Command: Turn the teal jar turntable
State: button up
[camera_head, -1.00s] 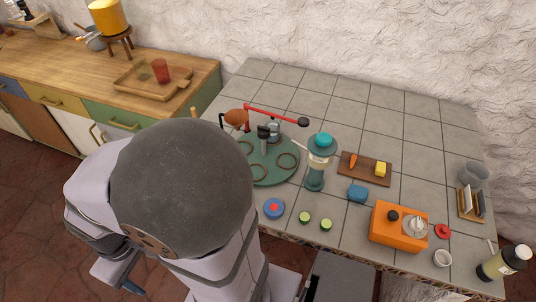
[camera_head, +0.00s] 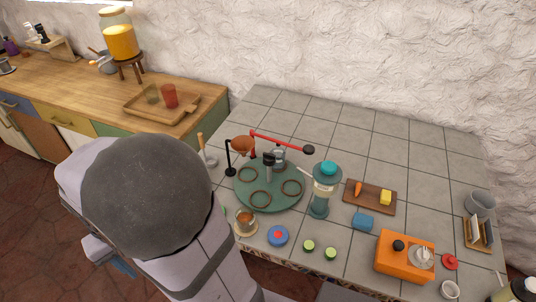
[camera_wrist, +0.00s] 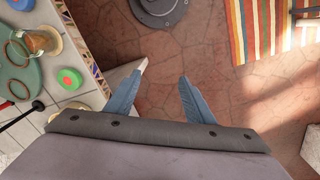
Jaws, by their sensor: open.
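The teal turntable (camera_head: 263,198) is a round disc on the tiled counter, with several brown rings on its top. A dark-topped grey post (camera_head: 268,167) stands near its middle, and a small glass jar (camera_head: 280,156) is at its back edge. Part of the turntable also shows at the left edge of the wrist view (camera_wrist: 20,72). My gripper (camera_wrist: 160,84) is open and empty, its blue fingers apart over the red floor, off the counter's edge. In the head view only a bit of blue finger (camera_head: 123,268) shows beside my arm.
A red lever (camera_head: 275,141) with a black knob reaches over the turntable's back. A teal-lidded lantern-like jar (camera_head: 322,190) stands at its right.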

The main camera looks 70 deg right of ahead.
jog(key=w+d+r+m+g, duration=0.1)
jog(key=w+d+r+m, duration=0.1)
jog(key=d+m, duration=0.4)
jog(key=w+d+r+m, duration=0.2)
jog(key=d+m, duration=0.2)
jog(key=d, duration=0.4)
jog(key=m+g+p, duration=0.2)
jog(key=m+g, duration=0.1)
jog(key=m, duration=1.7)
send_near(269, 154)
jog(key=f, duration=0.1)
jog(key=shift+p+x, duration=1.5)
jog(key=shift+x, duration=2.45)
jog(key=shift+s, duration=0.1)
jog(key=shift+r, duration=0.1)
grip_shut()
